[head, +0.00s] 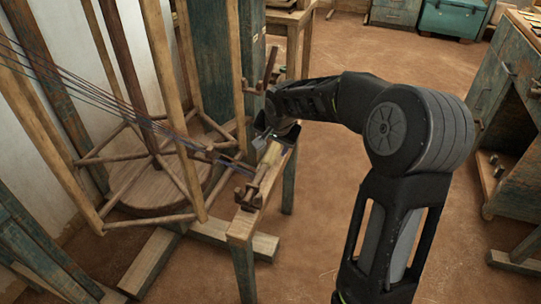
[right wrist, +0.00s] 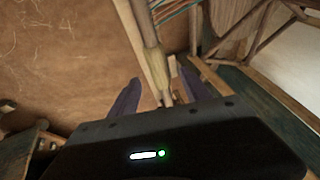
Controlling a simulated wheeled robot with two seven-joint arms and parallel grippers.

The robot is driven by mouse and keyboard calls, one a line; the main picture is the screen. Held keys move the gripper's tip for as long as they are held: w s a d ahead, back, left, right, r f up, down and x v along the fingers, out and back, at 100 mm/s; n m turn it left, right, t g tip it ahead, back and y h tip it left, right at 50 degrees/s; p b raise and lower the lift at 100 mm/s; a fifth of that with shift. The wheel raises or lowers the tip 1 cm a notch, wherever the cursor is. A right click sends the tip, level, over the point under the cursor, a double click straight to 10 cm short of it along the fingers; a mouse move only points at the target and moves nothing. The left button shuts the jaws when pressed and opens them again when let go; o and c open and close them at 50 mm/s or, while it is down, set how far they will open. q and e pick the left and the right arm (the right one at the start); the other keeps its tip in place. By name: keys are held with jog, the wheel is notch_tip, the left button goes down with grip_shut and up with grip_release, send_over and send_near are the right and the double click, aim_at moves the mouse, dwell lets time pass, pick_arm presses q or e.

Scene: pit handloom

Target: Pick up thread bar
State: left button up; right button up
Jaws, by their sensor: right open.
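The thread bar (head: 268,163) is a pale wooden rod lying along the top of a narrow wooden stand, with dark threads reaching it from the left. My right gripper (head: 268,142) is over the far part of the bar, pointing down at it. In the right wrist view the two dark fingers (right wrist: 160,92) are spread, and the bar (right wrist: 152,58) runs up the picture between and beyond them. The fingers appear apart from the bar; the exact gap cannot be told. The far end of the bar is partly hidden by my gripper. My left gripper is not in view.
A wooden winding frame (head: 165,100) with a round base stands close on the left, its threads (head: 100,95) stretched toward the stand (head: 240,228). A blue-green cabinet (head: 212,60) is behind. A workbench (head: 490,90) stands at right. Brown floor (head: 310,220) is clear between.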

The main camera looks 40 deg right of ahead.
aim_at(271, 152)
jog(key=shift+w+f, duration=0.1)
jog(key=shift+f, duration=0.1)
jog(key=b+x, duration=0.1)
jog(key=x, duration=0.4)
jog(key=shift+d+f, duration=0.15)
jog(key=shift+f, duration=0.05)
dwell(0.5)
grip_shut()
dwell(0.4)
jog(key=shift+r, duration=0.1)
